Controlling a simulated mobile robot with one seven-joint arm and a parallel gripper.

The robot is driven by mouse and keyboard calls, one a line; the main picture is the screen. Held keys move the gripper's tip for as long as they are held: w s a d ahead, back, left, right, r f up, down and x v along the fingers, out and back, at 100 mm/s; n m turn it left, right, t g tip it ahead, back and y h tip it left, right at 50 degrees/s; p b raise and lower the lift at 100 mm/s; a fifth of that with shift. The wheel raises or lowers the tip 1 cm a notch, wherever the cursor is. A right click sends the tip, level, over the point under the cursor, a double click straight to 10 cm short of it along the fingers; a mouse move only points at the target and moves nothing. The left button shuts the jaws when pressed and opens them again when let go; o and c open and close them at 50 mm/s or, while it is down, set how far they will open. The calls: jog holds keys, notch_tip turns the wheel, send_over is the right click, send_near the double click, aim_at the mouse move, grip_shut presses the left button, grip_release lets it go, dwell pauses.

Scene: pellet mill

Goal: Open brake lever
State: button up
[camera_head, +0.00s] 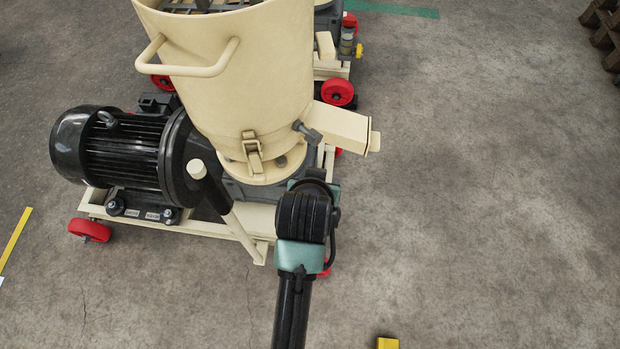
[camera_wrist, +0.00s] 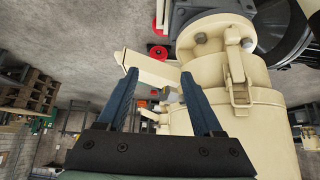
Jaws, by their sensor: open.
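A metal latch (camera_head: 252,155) sits on the cream hopper's lower rim and also shows in the wrist view (camera_wrist: 238,88), right of my fingers. My gripper (camera_wrist: 158,73) is open and empty, its blue-grey fingers apart in front of the cream chute (camera_wrist: 148,68). In the head view my wrist largely hides it. The chute (camera_head: 340,126) lies just beyond my wrist there.
The cream hopper (camera_head: 230,75) has a side handle (camera_head: 190,70). A black motor (camera_head: 115,145) is at left. Red wheels (camera_head: 88,230) carry the frame. A second machine stands behind. A yellow object (camera_head: 388,343) is at the bottom edge.

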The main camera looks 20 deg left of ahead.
jog(key=s+f+g+b, duration=0.25)
jog(key=s+f, duration=0.45)
jog(key=f, duration=0.4)
jog(key=shift+g+h, duration=0.25)
jog(key=shift+h, duration=0.05)
jog(key=b+x, duration=0.1)
jog(key=x, duration=0.3)
jog(key=b+x, duration=0.1)
jog(key=x, duration=0.3)
jog(key=b+x, duration=0.2)
jog(key=x, duration=0.2)
jog(key=shift+w+d, duration=0.1)
jog(key=shift+w, duration=0.25)
grip_shut()
